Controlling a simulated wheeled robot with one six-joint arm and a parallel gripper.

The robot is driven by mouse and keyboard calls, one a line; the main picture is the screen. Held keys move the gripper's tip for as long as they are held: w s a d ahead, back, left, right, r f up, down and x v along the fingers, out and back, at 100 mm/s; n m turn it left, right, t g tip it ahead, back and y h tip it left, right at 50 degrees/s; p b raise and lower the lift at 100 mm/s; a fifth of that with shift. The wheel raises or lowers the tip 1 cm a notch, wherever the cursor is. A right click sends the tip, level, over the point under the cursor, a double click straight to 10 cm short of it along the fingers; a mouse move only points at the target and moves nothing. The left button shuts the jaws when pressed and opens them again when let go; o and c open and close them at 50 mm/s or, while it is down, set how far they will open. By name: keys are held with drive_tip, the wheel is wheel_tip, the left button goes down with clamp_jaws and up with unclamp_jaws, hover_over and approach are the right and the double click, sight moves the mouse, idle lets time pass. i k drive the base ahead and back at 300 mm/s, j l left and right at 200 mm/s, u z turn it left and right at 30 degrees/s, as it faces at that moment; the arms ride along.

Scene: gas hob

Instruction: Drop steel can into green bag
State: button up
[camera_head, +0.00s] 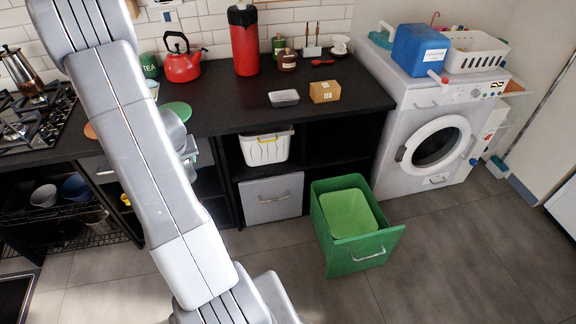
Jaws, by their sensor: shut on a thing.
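My arm crosses the left half of the view and covers most of my gripper (188,157). Only a small pale part of it shows past the arm's right edge, in front of the counter's front. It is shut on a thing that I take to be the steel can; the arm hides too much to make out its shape. The green bag (348,214) lies inside a pulled-out green drawer (358,252) on the floor side, right of centre. The bag looks light green, and its top is unobstructed. My gripper is to the left of the drawer and apart from it.
The black counter (225,117) carries a red kettle (181,62), a red canister (244,42), a small clear tray (284,98) and a cardboard box (325,91). A washing machine (400,160) stands right of the drawer. The floor in front is clear.

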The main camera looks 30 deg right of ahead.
sight(344, 230)
drive_tip(key=z, duration=2.8)
drive_tip(key=j+z, duration=0.35)
drive_tip(key=i+j+z, duration=0.1)
drive_tip(key=z, duration=0.25)
drive_tip(key=j+z, duration=0.4)
drive_tip(key=k+j, duration=0.1)
drive_tip(key=j, duration=1.25)
drive_tip(key=k+u, duration=0.05)
